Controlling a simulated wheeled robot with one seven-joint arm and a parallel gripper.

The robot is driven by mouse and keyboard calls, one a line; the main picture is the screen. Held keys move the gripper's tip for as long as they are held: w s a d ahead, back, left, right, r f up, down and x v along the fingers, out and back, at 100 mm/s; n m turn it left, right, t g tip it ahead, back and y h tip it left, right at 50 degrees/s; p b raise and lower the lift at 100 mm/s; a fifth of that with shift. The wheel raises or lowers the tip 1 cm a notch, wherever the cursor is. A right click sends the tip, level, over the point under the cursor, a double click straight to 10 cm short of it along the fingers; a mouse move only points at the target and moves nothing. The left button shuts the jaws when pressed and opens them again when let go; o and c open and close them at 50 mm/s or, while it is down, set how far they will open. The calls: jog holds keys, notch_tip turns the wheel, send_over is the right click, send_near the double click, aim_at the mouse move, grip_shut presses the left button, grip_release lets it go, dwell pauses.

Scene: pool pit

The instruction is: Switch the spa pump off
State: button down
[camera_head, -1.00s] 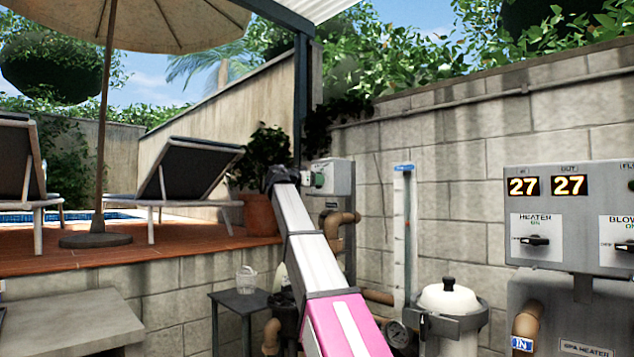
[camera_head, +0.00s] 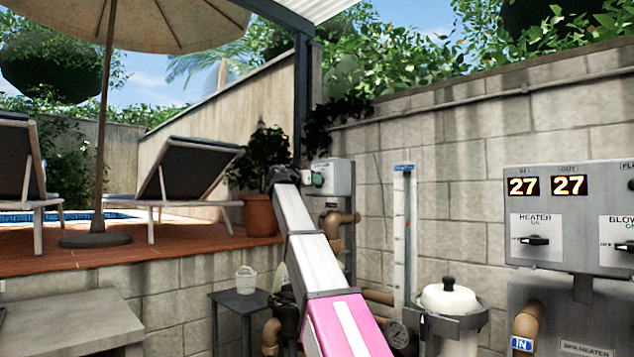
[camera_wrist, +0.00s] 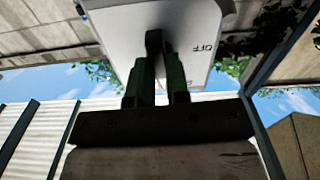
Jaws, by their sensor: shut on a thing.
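The pump switch box (camera_head: 340,176) is a pale grey box on the block wall, in the middle of the head view. In the wrist view the box (camera_wrist: 205,25) shows close up, with the word OFF upside down on its face. A dark switch handle (camera_wrist: 153,40) stands out from that face. My gripper (camera_wrist: 161,66) is shut on the handle, with its dark green fingers at the handle's sides. In the head view my arm reaches up to the box's left side and the fingers are mostly hidden. The handle's exact angle is hard to tell.
A grey heater panel (camera_head: 565,215) reading 27 and 27 stands at right. A white-lidded filter (camera_head: 448,300) and brown pipes (camera_head: 333,232) are below the box. A small dark table (camera_head: 238,301) with a white bucket (camera_head: 246,279) stands left of my arm.

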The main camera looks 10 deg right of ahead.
jog(key=n, duration=1.7)
jog(key=shift+n, duration=0.3)
jog(key=c, duration=1)
grip_release()
jog(key=shift+a, duration=0.1)
jog(key=v, duration=0.6)
jog(key=shift+s+a, duration=0.3)
